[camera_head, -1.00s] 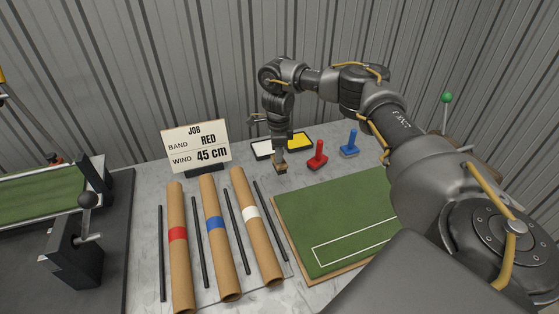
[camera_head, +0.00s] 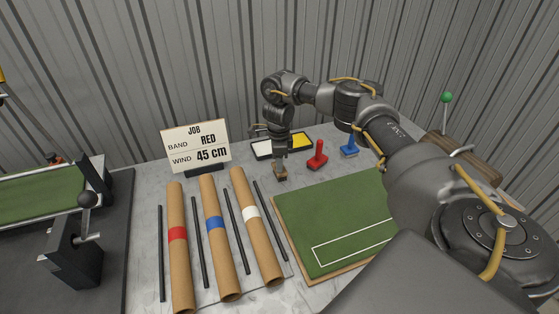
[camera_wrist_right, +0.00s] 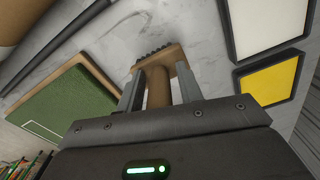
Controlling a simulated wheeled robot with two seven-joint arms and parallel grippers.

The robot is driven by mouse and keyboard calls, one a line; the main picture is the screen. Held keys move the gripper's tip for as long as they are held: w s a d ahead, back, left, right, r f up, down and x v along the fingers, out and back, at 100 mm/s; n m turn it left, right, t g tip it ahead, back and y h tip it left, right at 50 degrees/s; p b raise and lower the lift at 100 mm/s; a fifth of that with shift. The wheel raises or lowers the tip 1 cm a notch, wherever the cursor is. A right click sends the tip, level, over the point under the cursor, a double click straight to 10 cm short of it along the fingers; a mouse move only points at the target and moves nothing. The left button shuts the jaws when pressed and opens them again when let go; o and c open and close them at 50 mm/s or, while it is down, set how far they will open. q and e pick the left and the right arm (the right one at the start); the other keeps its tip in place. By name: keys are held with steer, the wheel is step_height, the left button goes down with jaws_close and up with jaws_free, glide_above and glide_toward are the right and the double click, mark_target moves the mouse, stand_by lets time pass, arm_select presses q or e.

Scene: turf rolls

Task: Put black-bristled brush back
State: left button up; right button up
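The black-bristled brush (camera_head: 281,176) has a wooden handle and a wooden block with dark bristles. In the head view it hangs below my right gripper (camera_head: 280,161), over the bare bench in front of the white and yellow pads. In the right wrist view the brush (camera_wrist_right: 158,72) has its handle between the two fingers of my right gripper (camera_wrist_right: 161,90), which looks shut on it. The bristles point away from the gripper. I cannot tell whether they touch the bench. My left gripper is not in view.
A white pad (camera_head: 262,151) and a yellow pad (camera_head: 301,141) lie behind the brush. A red stamp (camera_head: 317,156) and a blue stamp (camera_head: 349,147) stand to the right. The green turf board (camera_head: 330,210) lies in front. Cardboard tubes (camera_head: 216,245) and black rods lie left.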

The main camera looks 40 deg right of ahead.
steer(key=shift+o, duration=0.4)
steer(key=shift+r, duration=0.15)
step_height(320, 180, up, 12)
steer(key=shift+r+p, duration=0.1)
steer(key=shift+p, duration=0.55)
